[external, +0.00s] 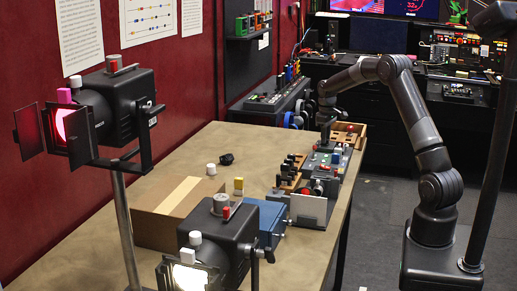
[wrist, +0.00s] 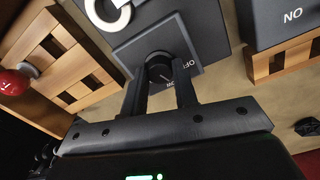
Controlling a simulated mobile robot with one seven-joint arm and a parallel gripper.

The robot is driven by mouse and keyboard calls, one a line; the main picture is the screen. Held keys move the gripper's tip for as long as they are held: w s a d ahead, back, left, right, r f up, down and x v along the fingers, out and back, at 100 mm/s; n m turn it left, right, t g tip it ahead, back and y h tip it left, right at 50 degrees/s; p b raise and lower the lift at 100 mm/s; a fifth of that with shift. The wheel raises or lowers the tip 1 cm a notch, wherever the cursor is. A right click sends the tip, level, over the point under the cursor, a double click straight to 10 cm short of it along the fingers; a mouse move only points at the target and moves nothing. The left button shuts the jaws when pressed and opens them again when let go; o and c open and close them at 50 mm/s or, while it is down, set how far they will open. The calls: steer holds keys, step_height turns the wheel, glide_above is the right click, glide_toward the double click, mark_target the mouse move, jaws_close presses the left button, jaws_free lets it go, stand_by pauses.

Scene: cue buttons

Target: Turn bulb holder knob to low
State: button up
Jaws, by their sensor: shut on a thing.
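The bulb holder (wrist: 203,40) is a dark grey block seen from close above in the wrist view. A round black knob (wrist: 158,66) sits on it, with a thin pointer line and "OFF" lettering to its right. Other lettering beside the knob is partly covered. My gripper (wrist: 161,78) has one finger on each side of the knob and is shut on it. In the external view my gripper (external: 325,135) is low over the far part of the table, and the knob cannot be made out there.
A white ring (wrist: 107,14) is on the block above the knob. Wooden slotted pieces (wrist: 62,45) with a red ball (wrist: 14,82) lie at the left.

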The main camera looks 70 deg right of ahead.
steer(key=shift+m, duration=2.1)
steer(key=o, duration=1)
step_height(320, 180, up, 11)
steer(key=shift+f, duration=0.1)
steer(key=shift+a, duration=0.1)
